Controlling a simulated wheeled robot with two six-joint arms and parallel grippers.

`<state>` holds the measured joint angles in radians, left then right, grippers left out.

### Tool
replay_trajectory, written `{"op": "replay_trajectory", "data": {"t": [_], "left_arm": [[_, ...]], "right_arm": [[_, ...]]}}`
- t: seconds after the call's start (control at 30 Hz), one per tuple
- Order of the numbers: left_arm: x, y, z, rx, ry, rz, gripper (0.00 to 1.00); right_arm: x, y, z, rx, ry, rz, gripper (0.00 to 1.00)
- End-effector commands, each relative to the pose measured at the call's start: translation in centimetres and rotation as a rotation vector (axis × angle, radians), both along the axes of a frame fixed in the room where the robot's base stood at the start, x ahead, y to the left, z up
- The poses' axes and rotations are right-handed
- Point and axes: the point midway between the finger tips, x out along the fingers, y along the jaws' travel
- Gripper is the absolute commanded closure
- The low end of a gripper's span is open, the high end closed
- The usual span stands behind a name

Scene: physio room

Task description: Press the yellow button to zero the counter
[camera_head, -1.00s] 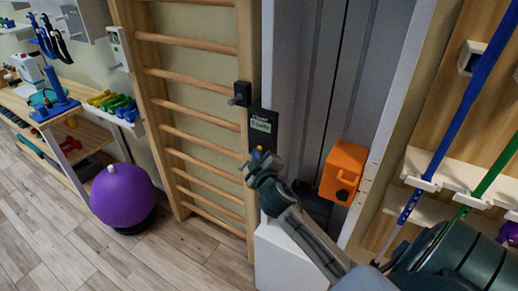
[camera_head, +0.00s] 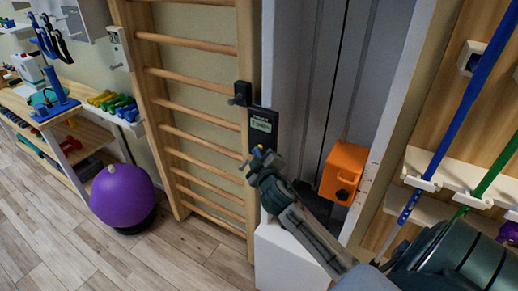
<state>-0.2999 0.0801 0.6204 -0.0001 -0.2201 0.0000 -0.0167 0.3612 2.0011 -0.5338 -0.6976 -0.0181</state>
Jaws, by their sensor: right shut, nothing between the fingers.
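A dark counter panel (camera_head: 264,115) with a small pale green display (camera_head: 261,125) is mounted at the right edge of the wooden wall bars. The lettering on the display is too small to read surely. At the panel's lower end a small bit of yellow, the button (camera_head: 257,150), shows beside a bluish part. My right gripper (camera_head: 250,166) reaches up from the lower right, shut and empty. Its tip is at the lower end of the panel and partly covers the button. I cannot tell whether it touches the button. My left gripper is not in view.
An orange box (camera_head: 343,172) hangs to the right of my right gripper. A white block (camera_head: 284,258) stands below my forearm. Wall bars (camera_head: 195,90) rise on the left, with a purple ball (camera_head: 122,196) on the floor. Blue and green poles (camera_head: 457,112) stand in a rack at the right.

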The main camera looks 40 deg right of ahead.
Motion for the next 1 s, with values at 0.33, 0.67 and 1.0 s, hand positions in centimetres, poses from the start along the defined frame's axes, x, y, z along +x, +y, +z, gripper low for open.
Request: {"op": "replay_trajectory", "data": {"t": [0.33,0.67,1.0], "left_arm": [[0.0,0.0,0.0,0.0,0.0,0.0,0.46],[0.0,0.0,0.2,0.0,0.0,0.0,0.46],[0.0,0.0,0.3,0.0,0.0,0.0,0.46]], "right_arm": [[0.1,-0.2,0.0,-0.001,0.0,0.0,1.0],[-0.3,0.7,0.0,0.002,0.001,0.0,1.0],[-0.6,1.5,0.0,-0.001,0.0,0.0,1.0]]}}
